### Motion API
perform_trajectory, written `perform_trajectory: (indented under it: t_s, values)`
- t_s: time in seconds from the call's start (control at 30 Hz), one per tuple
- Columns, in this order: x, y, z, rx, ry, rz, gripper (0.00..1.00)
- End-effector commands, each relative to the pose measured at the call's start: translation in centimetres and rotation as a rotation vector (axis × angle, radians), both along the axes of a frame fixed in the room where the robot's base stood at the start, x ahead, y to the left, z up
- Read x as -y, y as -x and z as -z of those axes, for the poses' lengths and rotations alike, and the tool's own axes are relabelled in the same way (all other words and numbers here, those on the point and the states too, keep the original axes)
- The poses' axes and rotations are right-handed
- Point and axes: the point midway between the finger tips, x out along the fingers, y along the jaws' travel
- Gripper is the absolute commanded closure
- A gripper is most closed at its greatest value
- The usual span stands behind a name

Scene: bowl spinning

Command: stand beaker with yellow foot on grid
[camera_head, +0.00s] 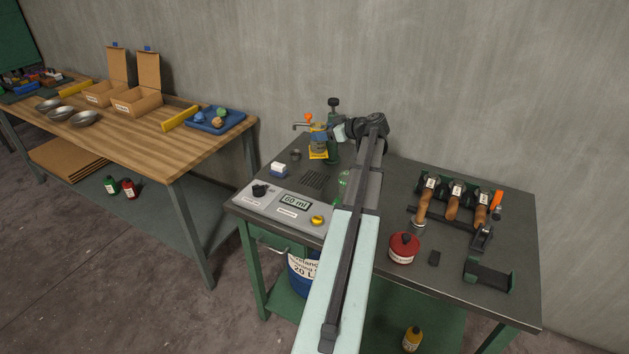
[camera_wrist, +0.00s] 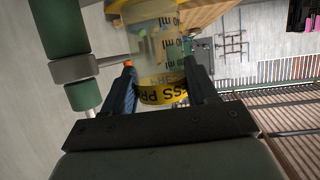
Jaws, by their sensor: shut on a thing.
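The clear beaker (camera_head: 318,138) stands out at the back left of the dark bench, its yellow foot (camera_head: 318,154) at the bottom. In the wrist view the beaker (camera_wrist: 160,45) shows graduation marks and a yellow band with black lettering. My gripper (camera_wrist: 160,70) is shut on it, one finger on each side. In the head view my gripper (camera_head: 336,133) reaches it from the right and looks partly hidden. I cannot tell whether the foot touches the bench. The dark slotted grid (camera_head: 313,180) lies in front of the beaker and looks empty.
A green post (camera_head: 333,112) with a black knob stands close beside the beaker. A panel (camera_head: 285,206) reading 60 ml lies in front of the grid. A red can (camera_head: 403,248) and wooden-handled tools (camera_head: 453,205) are right.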

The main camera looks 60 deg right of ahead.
Motion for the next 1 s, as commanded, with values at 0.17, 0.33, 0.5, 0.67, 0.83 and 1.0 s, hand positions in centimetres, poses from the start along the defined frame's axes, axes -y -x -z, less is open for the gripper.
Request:
perform_trajectory:
  t_s: [0.17,0.33,0.5,0.67,0.83,1.0]
  values:
    - [-1.8,-0.2,-0.4,0.000,0.000,-0.152,0.91]
    - [-2.9,0.0,-0.4,0.001,0.000,-0.229,0.91]
    - [-3.1,0.0,0.6,0.001,-0.001,-0.249,0.91]
    - [-3.1,0.0,2.9,0.000,-0.002,-0.247,0.91]
    - [-3.1,0.0,5.3,0.000,-0.002,-0.247,0.91]
    - [-3.1,0.0,6.3,0.001,-0.001,-0.246,0.91]
